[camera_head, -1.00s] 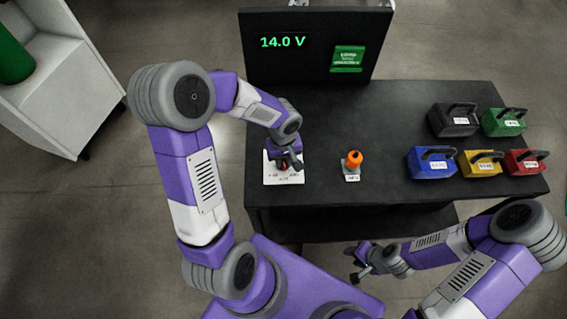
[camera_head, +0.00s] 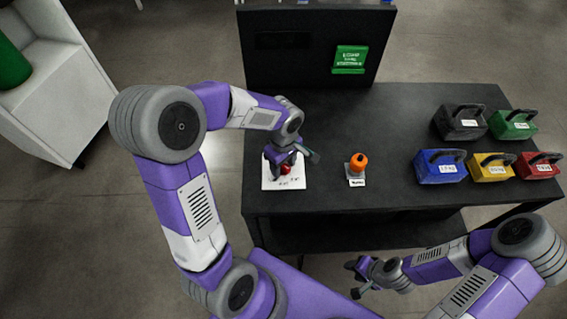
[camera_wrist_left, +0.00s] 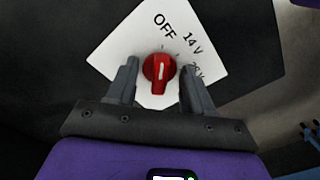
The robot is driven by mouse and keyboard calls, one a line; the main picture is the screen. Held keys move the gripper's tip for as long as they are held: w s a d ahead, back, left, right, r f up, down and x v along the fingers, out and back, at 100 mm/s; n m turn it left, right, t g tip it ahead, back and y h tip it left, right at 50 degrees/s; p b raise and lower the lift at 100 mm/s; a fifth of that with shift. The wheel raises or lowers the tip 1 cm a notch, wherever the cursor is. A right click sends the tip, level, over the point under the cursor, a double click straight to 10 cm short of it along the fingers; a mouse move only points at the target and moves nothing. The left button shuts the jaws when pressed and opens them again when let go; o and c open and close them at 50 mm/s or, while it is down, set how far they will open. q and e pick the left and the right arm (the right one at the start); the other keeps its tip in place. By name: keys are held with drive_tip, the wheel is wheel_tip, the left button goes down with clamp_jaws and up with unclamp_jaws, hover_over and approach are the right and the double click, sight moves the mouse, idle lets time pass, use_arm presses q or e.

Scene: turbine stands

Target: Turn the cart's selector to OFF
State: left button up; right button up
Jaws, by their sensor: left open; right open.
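The selector is a red knob (camera_wrist_left: 158,68) with a white pointer line, on a white label plate (camera_wrist_left: 120,45) marked OFF, 14 V and a partly hidden third marking. The pointer line aims up the picture, toward the OFF side. My left gripper (camera_wrist_left: 158,80) is open, with one finger on each side of the knob and gaps visible. In the head view the knob (camera_head: 286,169) shows just under my left gripper (camera_head: 283,161), over the plate (camera_head: 283,184). The cart's display (camera_head: 283,41) is dark. My right gripper (camera_head: 354,278) is open and empty in front of the cart.
An orange knob or button (camera_head: 359,162) stands right of the plate on the black cart top (camera_head: 330,120). Several cases, including a blue one (camera_head: 438,172), stand at the right. A white cabinet (camera_head: 55,100) stands left.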

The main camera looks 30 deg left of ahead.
use_arm(q)
drive_tip(key=shift+o, duration=0.6)
drive_tip(key=shift+r, duration=0.15)
drive_tip(key=shift+r+p, duration=1.9)
drive_tip(key=shift+r, duration=0.5)
